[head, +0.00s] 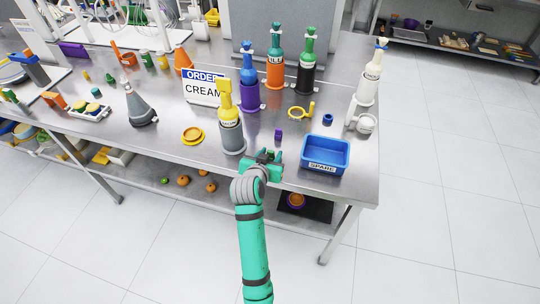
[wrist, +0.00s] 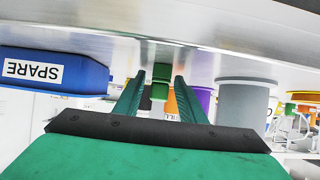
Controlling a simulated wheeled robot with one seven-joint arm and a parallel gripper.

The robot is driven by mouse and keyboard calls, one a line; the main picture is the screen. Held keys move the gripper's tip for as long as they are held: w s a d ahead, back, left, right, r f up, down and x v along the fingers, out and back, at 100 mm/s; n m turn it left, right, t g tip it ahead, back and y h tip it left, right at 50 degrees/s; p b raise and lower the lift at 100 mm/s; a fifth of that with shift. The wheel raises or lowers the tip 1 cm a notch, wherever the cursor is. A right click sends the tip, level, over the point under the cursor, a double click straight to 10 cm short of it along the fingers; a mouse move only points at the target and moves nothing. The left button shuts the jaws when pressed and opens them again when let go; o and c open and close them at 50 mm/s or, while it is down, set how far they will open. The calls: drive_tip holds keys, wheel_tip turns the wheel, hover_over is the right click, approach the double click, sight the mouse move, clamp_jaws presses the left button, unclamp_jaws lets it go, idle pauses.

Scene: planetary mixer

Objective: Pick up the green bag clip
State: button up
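A small green block-like piece, which looks like the green bag clip (wrist: 160,84), shows in the wrist view between the tips of my gripper (wrist: 160,84). My gripper is open, with a finger on each side of it and a visible gap to each. In the head view my gripper (head: 265,158) is low at the front edge of the steel table, between the grey bottle and the blue bin. There the clip is hard to tell from the green fingers, which partly hide it.
The blue SPARE bin (head: 325,155) stands close on the right, and the grey bottle with a yellow top (head: 231,130) close on the left. A small purple piece (head: 278,134) lies just behind. A yellow ring tool (head: 300,112) and several bottles stand further back.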

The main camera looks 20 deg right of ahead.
clamp_jaws()
drive_tip(key=shift+r, duration=0.1)
